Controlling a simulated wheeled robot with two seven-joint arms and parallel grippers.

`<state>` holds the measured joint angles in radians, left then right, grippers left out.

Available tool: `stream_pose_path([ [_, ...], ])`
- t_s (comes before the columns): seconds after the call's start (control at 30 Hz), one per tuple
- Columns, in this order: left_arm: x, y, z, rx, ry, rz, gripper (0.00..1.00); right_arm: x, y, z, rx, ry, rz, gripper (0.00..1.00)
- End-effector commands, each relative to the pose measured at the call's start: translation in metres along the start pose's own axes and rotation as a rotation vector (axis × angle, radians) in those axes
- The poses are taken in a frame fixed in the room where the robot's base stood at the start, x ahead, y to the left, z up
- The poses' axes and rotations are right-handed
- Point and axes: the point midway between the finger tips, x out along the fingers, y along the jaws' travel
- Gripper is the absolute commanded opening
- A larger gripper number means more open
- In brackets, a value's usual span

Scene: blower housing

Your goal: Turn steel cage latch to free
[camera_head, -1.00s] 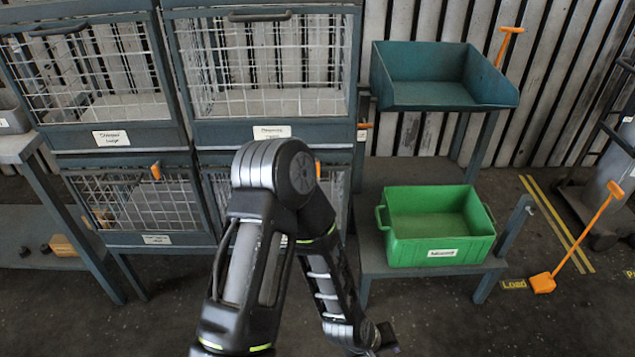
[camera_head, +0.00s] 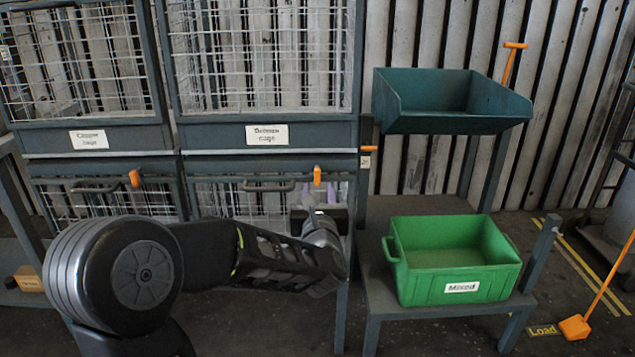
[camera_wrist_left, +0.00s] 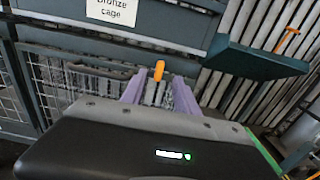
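An orange latch (camera_head: 317,175) sits upright at the top of the lower right cage (camera_head: 228,197), below the cage labelled bronze. It also shows in the left wrist view (camera_wrist_left: 159,70). A second orange latch (camera_head: 134,178) is on the lower left cage. No steel label is readable; the lower cage fronts are partly hidden by my arm. My left gripper (camera_head: 319,193) is just in front of the right latch. Its two purple fingers are apart, and the latch shows between their tips in the wrist view (camera_wrist_left: 158,88). Contact cannot be told. My right gripper is out of view.
A dark bar handle (camera_head: 265,186) is left of the right latch. The upper cages (camera_head: 265,137) overhang close above. A green bin (camera_head: 455,262) stands on a low bench to the right, with a teal tray (camera_head: 450,118) above it.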

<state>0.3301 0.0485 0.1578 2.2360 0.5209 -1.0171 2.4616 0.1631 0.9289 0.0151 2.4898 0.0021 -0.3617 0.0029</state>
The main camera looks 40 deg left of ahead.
Motion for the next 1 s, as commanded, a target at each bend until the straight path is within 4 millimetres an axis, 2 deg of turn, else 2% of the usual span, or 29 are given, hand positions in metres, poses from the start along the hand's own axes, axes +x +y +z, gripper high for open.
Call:
stream_pose_path([
  [0.27,0.009,-0.001,-0.001,0.003,0.002,-0.002,0.36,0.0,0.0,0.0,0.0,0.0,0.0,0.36],
  [0.7,0.07,-0.001,-0.002,0.005,0.003,-0.002,0.36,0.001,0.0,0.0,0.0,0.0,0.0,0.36],
  [1.0,0.078,-0.001,-0.002,0.005,0.003,-0.003,0.36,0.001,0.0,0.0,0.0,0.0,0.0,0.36],
])
